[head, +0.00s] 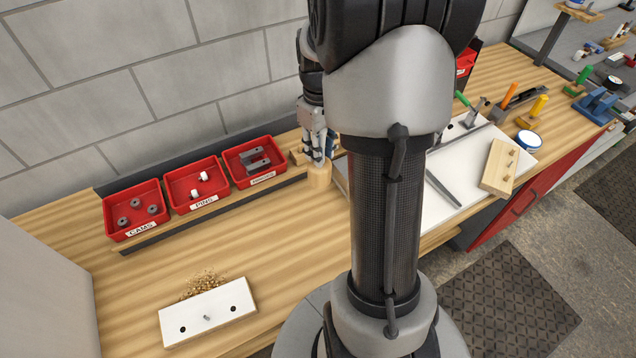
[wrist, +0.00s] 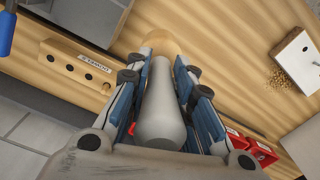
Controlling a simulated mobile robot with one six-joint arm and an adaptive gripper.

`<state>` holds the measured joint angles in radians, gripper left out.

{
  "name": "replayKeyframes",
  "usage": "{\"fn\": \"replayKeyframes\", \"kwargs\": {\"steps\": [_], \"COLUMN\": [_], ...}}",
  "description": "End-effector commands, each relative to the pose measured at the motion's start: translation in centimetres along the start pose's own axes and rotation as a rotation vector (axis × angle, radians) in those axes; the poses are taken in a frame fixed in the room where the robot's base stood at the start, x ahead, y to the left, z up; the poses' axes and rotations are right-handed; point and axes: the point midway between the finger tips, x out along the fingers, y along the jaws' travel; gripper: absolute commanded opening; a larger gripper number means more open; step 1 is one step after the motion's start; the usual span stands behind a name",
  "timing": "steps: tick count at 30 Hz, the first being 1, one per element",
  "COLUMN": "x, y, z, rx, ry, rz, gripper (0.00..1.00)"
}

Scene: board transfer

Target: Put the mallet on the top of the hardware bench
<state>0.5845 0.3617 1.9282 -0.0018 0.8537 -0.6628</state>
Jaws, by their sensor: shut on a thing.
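My gripper (head: 318,148) points down over the back of the wooden bench (head: 290,225), just right of the red bins. In the wrist view my gripper (wrist: 160,100) is shut on the mallet (wrist: 158,115), with its blue-padded fingers on either side of a pale grey shaft. A round wooden end of the mallet shows beyond the fingertips, and in the head view this wooden end (head: 319,177) is below my gripper. It is close to the bench top; I cannot tell whether it touches.
Red bins of cams (head: 134,228), pins (head: 203,205) and grey parts (head: 262,176) line the back. A white drilled board (head: 207,312) and shavings (head: 204,284) lie at the front left. A labelled wooden rack (wrist: 76,66) is near my gripper. Bare wood lies in front.

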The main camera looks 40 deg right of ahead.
Motion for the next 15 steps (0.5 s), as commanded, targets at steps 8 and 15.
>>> {"fn": "replayKeyframes", "kwargs": {"steps": [8,15], "x": [6.2,7.7], "y": [0.0,0.0], "z": [0.0,0.0], "rx": [0.000,0.000], "ry": [-0.001,0.000], "rz": [-0.001,0.000], "gripper": [0.00,0.00]}}
